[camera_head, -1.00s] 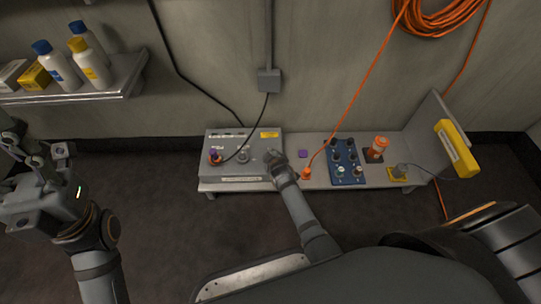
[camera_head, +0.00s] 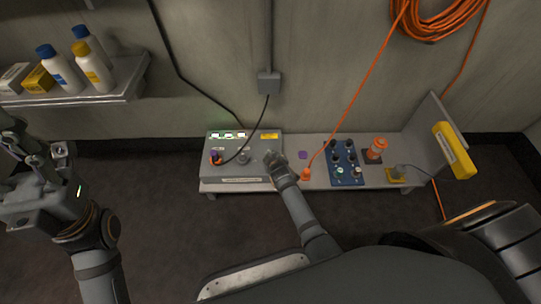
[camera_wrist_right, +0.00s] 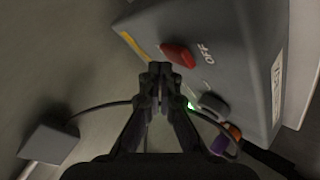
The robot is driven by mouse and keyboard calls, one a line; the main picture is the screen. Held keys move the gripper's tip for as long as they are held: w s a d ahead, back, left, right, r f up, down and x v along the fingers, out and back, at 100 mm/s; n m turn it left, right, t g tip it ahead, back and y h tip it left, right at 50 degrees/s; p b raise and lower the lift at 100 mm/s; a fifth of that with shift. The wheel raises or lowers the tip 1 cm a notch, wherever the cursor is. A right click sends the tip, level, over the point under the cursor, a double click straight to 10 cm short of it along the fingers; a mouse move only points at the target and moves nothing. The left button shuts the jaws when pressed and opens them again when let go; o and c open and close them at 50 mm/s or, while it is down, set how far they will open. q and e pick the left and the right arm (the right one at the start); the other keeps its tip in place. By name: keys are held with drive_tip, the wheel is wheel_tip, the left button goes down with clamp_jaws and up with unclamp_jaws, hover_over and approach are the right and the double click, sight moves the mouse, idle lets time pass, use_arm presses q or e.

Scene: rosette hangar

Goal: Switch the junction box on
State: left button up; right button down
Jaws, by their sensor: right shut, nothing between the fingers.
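The junction box (camera_head: 225,169) is a grey box on the left end of the low bench. Its small windows (camera_head: 228,135) along the top glow green and white. In the right wrist view the box (camera_wrist_right: 235,75) shows a red switch lever (camera_wrist_right: 179,55) beside the word OFF, and a green glow low down. My right gripper (camera_head: 271,157) is at the box's right end; in the wrist view its closed fingertips (camera_wrist_right: 160,70) are close beside the lever, and I cannot tell whether they touch. My left gripper (camera_head: 14,143) is at the left edge, its fingers unclear.
An orange and purple plug (camera_head: 215,157) and a black cable are on the box. Right along the bench are a blue panel with knobs (camera_head: 346,163), an orange-topped item (camera_head: 377,147) and an upright plate. A shelf (camera_head: 125,88) with bottles is upper left.

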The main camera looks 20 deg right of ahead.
drive_tip(key=r+p, duration=0.1)
drive_tip(key=p, duration=0.1)
drive_tip(key=r+p, duration=0.4)
drive_tip(key=shift+s+a+r, duration=0.1)
drive_tip(key=shift+s, duration=0.2)
idle(0.4)
